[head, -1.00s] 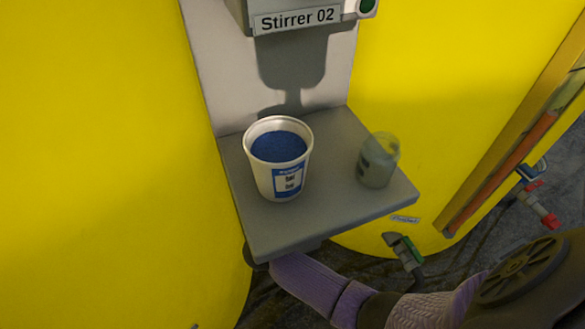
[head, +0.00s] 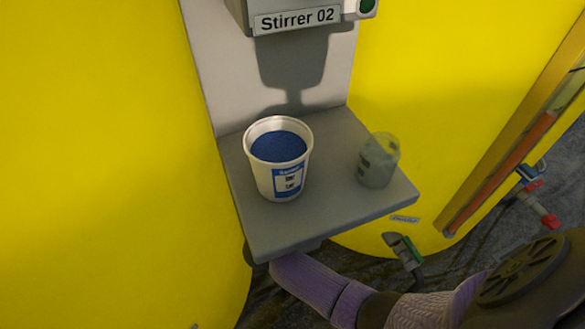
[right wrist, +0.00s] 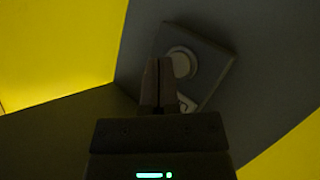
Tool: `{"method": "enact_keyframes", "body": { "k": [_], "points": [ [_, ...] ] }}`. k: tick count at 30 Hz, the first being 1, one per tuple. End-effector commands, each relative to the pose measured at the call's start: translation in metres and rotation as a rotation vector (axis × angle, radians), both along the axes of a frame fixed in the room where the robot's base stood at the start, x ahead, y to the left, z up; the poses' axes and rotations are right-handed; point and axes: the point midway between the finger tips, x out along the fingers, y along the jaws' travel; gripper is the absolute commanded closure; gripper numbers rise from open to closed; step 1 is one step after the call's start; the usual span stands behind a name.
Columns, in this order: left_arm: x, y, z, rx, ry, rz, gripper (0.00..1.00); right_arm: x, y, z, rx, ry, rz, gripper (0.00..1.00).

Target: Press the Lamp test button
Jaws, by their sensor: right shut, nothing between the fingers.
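In the dim right wrist view, a grey square plate (right wrist: 216,62) carries a pale round button (right wrist: 183,63). A small light label (right wrist: 187,103) sits below it, too dark to read, so I cannot confirm that this is the Lamp test button. My right gripper (right wrist: 162,62) is shut and empty. Its tips overlap the left side of the button in this view; I cannot tell whether they touch it. In the head view my right arm reaches under the grey shelf, which hides the gripper and the button. My left gripper is not in view.
The grey shelf (head: 290,228) holds a white tub (head: 262,178) of blue contents and a clear beaker (head: 378,165). The Stirrer 02 unit (head: 297,20) is above. Yellow tanks (head: 110,150) stand on both sides. A green-handled valve (head: 405,252) is low at right.

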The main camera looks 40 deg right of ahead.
Motion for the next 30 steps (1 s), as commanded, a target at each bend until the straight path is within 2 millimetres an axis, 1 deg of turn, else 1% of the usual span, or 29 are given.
{"method": "enact_keyframes", "body": {
  "k": [6, 17, 30],
  "points": [
    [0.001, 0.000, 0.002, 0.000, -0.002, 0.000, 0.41, 0.007, -0.001, 0.001, 0.002, -0.002, 0.000, 1.00],
    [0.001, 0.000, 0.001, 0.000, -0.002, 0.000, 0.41, 0.008, -0.002, 0.000, 0.001, -0.001, 0.001, 1.00],
    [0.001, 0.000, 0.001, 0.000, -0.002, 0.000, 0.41, 0.013, -0.003, 0.001, 0.000, -0.001, 0.000, 1.00]
  ]
}}
